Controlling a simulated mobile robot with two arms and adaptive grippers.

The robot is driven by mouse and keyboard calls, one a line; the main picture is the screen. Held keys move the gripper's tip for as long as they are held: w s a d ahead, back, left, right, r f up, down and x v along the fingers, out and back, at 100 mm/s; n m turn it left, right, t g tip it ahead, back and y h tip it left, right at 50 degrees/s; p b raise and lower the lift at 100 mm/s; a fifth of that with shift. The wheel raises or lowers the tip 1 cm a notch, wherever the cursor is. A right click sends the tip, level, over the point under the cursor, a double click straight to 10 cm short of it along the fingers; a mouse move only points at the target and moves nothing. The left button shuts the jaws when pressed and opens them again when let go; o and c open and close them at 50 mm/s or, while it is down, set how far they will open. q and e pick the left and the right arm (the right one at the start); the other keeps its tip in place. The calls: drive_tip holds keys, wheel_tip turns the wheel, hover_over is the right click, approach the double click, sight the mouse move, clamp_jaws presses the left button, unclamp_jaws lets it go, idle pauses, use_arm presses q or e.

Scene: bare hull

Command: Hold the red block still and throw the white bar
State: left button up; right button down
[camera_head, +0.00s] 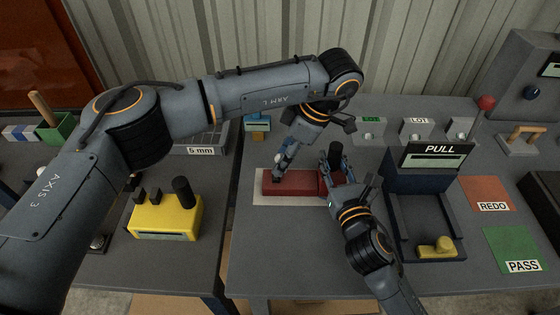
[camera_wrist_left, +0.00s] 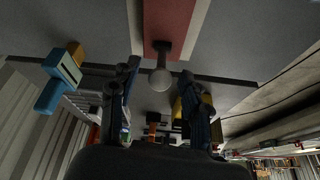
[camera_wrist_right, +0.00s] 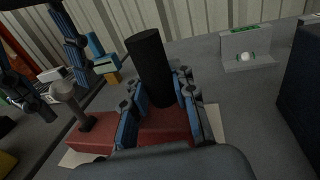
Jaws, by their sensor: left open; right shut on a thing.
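The red block (camera_head: 290,184) lies on a pale mat (camera_head: 258,199), with a black post (camera_wrist_right: 150,65) standing up from its right part. My right gripper (camera_head: 335,178) is shut on this post, one finger on each side, low near the block. A pale grey-white bar with a round knob (camera_wrist_right: 63,90) stands on the left part of the block. In the left wrist view the bar (camera_wrist_left: 161,78) shows between the spread fingers. My left gripper (camera_head: 280,168) is open, pointing down at the bar. Whether its fingers touch the bar I cannot tell.
A yellow box with a black knob (camera_head: 168,220) stands on the left table. A dark PULL fixture (camera_head: 425,185) is close right of my right gripper. A blue and yellow piece (camera_head: 257,124) lies behind the block.

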use_arm(q)
drive_tip(key=v, duration=0.9)
drive_tip(key=shift+c, duration=0.2)
drive_tip(key=c, duration=0.3)
drive_tip(key=f+h, duration=0.1)
drive_tip(key=s+f+n+g+h, duration=0.1)
drive_tip(key=f+n+g+h, duration=0.1)
drive_tip(key=shift+s+f+h, duration=0.15)
drive_tip(key=shift+s+h, duration=0.15)
clamp_jaws()
drive_tip(key=a+r+n+t+h, duration=0.35)
drive_tip(key=a+n+h, duration=0.85)
drive_tip(key=a+n, duration=0.7)
drive_tip(key=shift+g, duration=0.25)
drive_tip(key=x, duration=1.3)
drive_tip(key=shift+d+f, duration=0.1)
drive_tip(key=shift+d, duration=0.2)
